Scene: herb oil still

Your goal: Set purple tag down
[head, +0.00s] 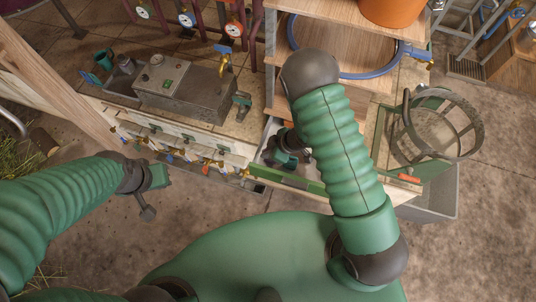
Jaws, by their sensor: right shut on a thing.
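The tag itself is too small and too hidden by the jaws and arm to make out. My left gripper (158,177) is in front of the bench at the left, over the floor, and I see nothing in it. Its jaws are too small to read.
A row of brass valves (205,166) with coloured handles runs along the bench front. A grey metal box (178,93) stands on the bench. A wooden shelf with a blue hose ring (345,72) stands behind my right arm. A round metal cage (437,126) is at the right.

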